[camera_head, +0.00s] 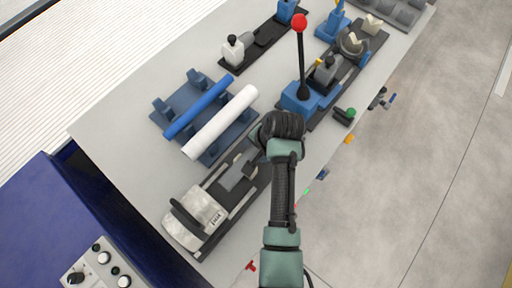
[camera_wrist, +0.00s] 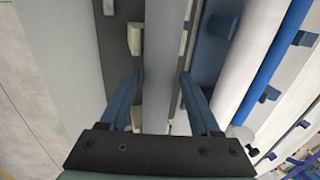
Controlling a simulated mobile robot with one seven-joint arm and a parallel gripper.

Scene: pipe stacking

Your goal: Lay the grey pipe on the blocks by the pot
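In the wrist view a long grey bar, which looks like the grey pipe (camera_wrist: 162,50), runs between the two blue fingers of my gripper (camera_wrist: 161,76). The fingertips are close beside its edges; I cannot tell whether they touch it. Pale blocks (camera_wrist: 135,38) show on either side of the bar. In the head view my gripper (camera_head: 268,135) is over the long dark fixture, just right of the white pipe. The hand hides much of what lies below it, and I cannot pick out the grey pipe clearly. Cream V-shaped blocks (camera_head: 373,24) stand at the far end of the table.
A blue rack (camera_head: 160,122) holds a blue pipe (camera_head: 198,106) and a white pipe (camera_head: 220,122) left of my gripper. A blue stand carries an upright lever with a red knob (camera_head: 300,22). A white-grey machine part (camera_head: 195,217) sits at the near end. The table's left corner is bare.

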